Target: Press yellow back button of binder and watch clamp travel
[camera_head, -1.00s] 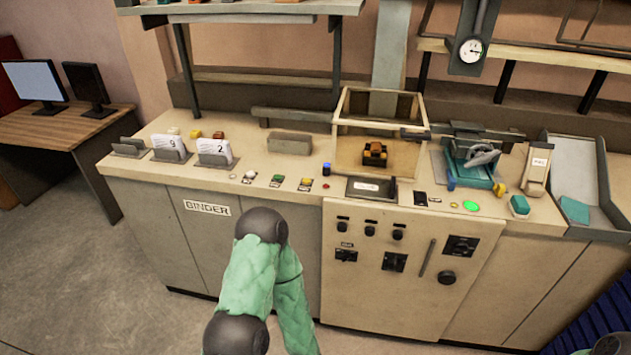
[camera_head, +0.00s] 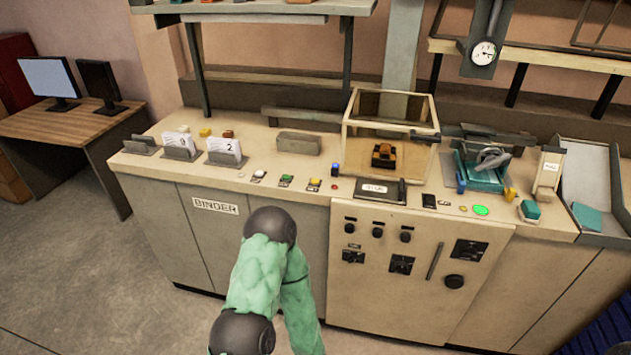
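The binder is a long beige counter with a BINDER label (camera_head: 215,206) on its front. A row of small buttons lies along the counter's front edge: a white one (camera_head: 259,175), a green one (camera_head: 286,180) and a yellow one (camera_head: 314,184). An orange and black block, possibly the clamp (camera_head: 384,156), sits inside an open-fronted, wood-framed case (camera_head: 347,145). My arm in a green sleeve rises at the bottom centre, in front of the cabinet and below the buttons. Neither of my grippers can be seen.
Card holders (camera_head: 225,158) stand at the left of the counter. A teal press-like device (camera_head: 482,175) and a lit green button (camera_head: 481,211) are at the right. A dark plate (camera_head: 379,190) lies before the case. Open floor is at the left.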

